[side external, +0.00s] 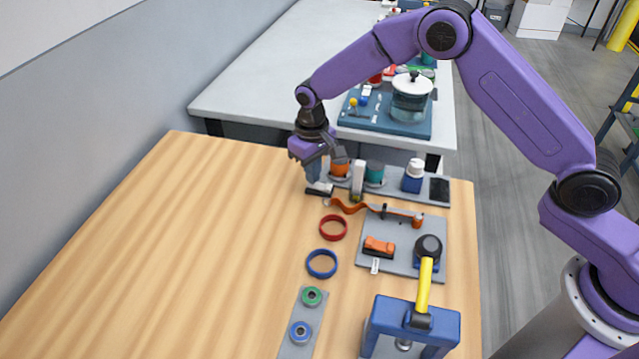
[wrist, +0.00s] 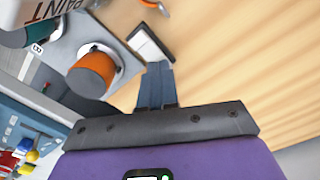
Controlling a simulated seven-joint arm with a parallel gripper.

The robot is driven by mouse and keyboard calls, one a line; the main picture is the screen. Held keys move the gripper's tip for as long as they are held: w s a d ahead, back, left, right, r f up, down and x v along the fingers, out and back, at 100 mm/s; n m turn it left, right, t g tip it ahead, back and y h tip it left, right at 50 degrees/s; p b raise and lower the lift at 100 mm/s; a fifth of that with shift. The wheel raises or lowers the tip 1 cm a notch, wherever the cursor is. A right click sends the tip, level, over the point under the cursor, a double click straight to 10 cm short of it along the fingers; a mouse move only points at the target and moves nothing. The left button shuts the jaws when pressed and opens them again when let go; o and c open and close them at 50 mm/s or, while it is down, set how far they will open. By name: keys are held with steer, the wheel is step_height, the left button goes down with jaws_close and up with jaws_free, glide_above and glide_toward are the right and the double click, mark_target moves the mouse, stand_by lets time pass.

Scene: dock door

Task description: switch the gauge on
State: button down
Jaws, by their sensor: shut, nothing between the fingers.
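My gripper (side external: 313,176) is at the far end of the wooden table, pointing down, with its fingers together and nothing between them. The fingers also show in the wrist view (wrist: 157,72). A small flat black-and-white piece (side external: 320,188) lies just beside the fingertips. It shows in the wrist view (wrist: 149,42) just beyond the fingertips; I cannot tell whether they touch it. No part is clearly marked as a gauge, and I cannot tell whether this piece is it. A dark flat rectangular panel (side external: 439,189) lies at the right end of the grey rack.
An orange pot (side external: 340,169) and a teal pot (side external: 374,173) stand on the grey rack beside my gripper. An orange curved handle (side external: 347,206), red ring (side external: 333,228), blue ring (side external: 322,264) and hammer (side external: 425,280) are nearer. The table's left side is clear.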

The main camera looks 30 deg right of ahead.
steer(key=shift+f, duration=0.3)
steer(key=shift+r, duration=3.45)
